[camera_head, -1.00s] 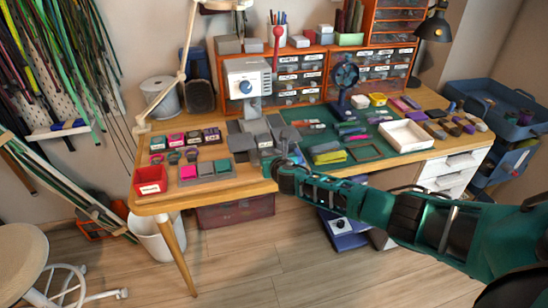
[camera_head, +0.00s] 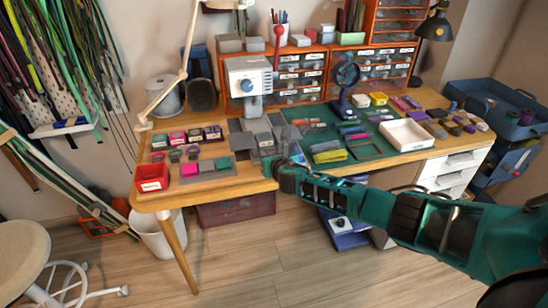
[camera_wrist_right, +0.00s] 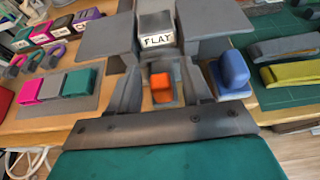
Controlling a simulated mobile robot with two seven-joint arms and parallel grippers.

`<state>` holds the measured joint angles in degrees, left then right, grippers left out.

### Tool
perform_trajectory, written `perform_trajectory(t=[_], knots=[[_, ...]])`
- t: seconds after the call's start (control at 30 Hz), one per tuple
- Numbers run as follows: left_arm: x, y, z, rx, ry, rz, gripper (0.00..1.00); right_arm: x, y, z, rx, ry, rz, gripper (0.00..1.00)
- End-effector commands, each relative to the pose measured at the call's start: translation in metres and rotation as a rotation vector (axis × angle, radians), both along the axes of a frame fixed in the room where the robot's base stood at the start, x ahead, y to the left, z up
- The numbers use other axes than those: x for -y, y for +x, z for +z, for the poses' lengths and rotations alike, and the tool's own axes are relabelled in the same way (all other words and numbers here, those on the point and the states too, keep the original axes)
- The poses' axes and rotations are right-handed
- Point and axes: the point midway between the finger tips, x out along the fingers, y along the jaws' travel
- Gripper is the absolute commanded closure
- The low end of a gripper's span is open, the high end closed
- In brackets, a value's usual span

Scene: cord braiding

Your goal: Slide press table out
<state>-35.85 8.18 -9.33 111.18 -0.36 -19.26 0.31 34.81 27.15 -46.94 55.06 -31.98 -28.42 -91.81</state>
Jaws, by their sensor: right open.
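The press (camera_head: 249,82) is a pale box with a blue dial, standing at the back of the desk. Its grey table parts (camera_head: 256,126) lie in front of and below it. In the right wrist view, a grey block marked FLAT (camera_wrist_right: 158,40) stands between flat grey plates (camera_wrist_right: 216,20). My right gripper (camera_head: 270,155) is over the desk's front edge, in front of the press. In the wrist view its grey fingers (camera_wrist_right: 160,82) are apart, with an orange piece (camera_wrist_right: 161,87) showing between them. I cannot tell whether they touch it. My left gripper is out of view.
A blue rounded piece (camera_wrist_right: 233,69) is close beside the right finger. Pink, grey and teal blocks (camera_head: 207,167) and a red bin (camera_head: 152,177) are to the left. A green mat (camera_head: 390,160) with cords and a white tray (camera_head: 407,134) lies to the right.

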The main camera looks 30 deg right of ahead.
Motion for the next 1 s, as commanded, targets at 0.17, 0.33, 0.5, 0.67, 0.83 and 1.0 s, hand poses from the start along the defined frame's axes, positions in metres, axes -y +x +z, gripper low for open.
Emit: perform_trajectory(t=[0.17,0.33,0.5,0.67,0.83,1.0], knots=[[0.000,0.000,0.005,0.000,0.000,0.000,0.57,-0.001,-0.006,0.004,0.000,0.000,0.000,0.51],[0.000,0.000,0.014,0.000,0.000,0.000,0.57,-0.004,-0.021,0.011,-0.001,0.001,0.001,0.51],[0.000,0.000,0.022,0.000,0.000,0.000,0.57,-0.009,-0.039,0.018,-0.001,0.000,0.000,0.51],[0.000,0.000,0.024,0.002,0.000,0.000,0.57,-0.013,-0.054,0.022,0.000,0.000,0.001,0.51],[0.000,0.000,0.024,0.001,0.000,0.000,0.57,-0.016,-0.069,0.029,0.000,-0.001,0.002,0.51],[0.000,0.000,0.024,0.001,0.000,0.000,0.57,-0.020,-0.085,0.036,-0.001,0.000,0.001,0.51]])
